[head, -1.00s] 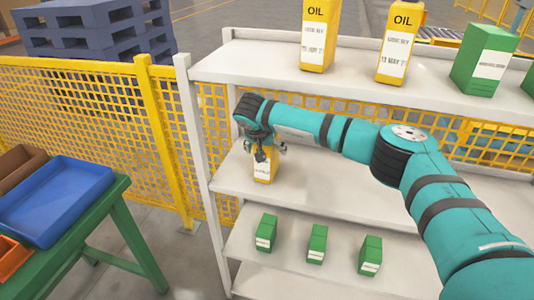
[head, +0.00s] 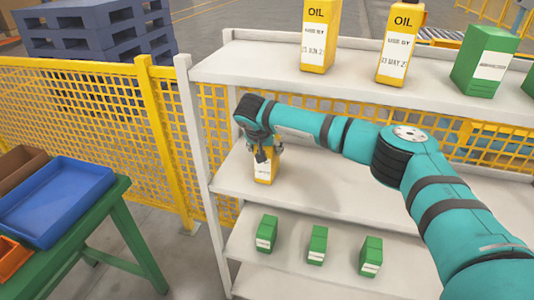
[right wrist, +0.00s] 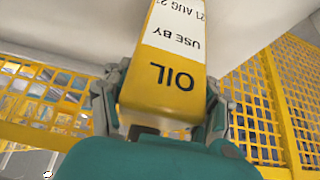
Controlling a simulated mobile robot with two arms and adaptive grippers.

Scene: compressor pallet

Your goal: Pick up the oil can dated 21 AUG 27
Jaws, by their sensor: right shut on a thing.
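A yellow oil can (head: 264,172) with a white label stands on the middle shelf (head: 320,185), near its left end. My right gripper (head: 264,150) is over the can from above and is shut on its upper part. In the right wrist view the can (right wrist: 166,75) shows upside down between the two fingers (right wrist: 160,105), one on each side. Its label reads "USE BY" and "21 AUG 2", with the last part cut off at the frame edge. My left gripper is not in view.
Two more oil cans (head: 318,38) (head: 399,45) and a green box (head: 484,62) stand on the top shelf. Small green boxes (head: 316,245) stand on a lower shelf. A blue tray (head: 55,203) lies on a green table at left. A yellow mesh fence (head: 90,130) runs behind.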

